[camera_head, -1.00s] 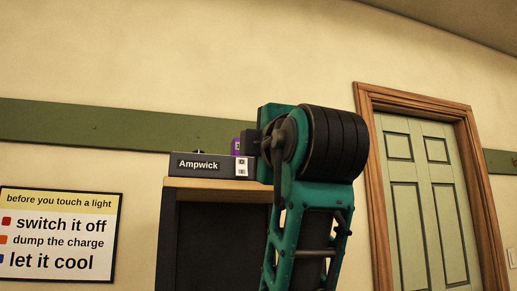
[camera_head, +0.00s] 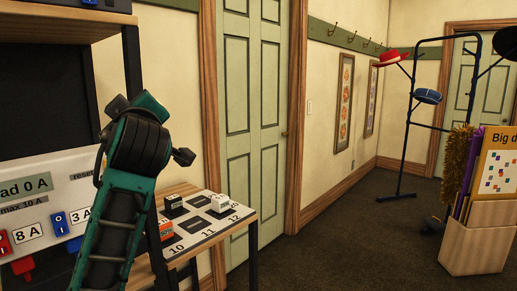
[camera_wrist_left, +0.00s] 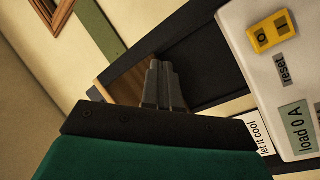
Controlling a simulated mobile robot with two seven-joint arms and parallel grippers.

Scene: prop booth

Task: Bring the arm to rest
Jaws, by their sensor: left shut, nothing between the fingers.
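My left arm (camera_head: 126,190), teal with a black joint, rises from the lower left in the head view. Its gripper cannot be made out there. In the left wrist view my left gripper (camera_wrist_left: 163,86) has its grey fingers together, with nothing between them. The fingers point toward the dark rack. My right arm and gripper are not in view.
A white panel (camera_head: 28,210) reading 0 A stands behind my arm; it also shows in the left wrist view (camera_wrist_left: 262,80). A low numbered table (camera_head: 232,228) holds small boxes. A hat stand (camera_head: 408,130) and a cardboard bin (camera_head: 478,235) stand right. Middle floor is clear.

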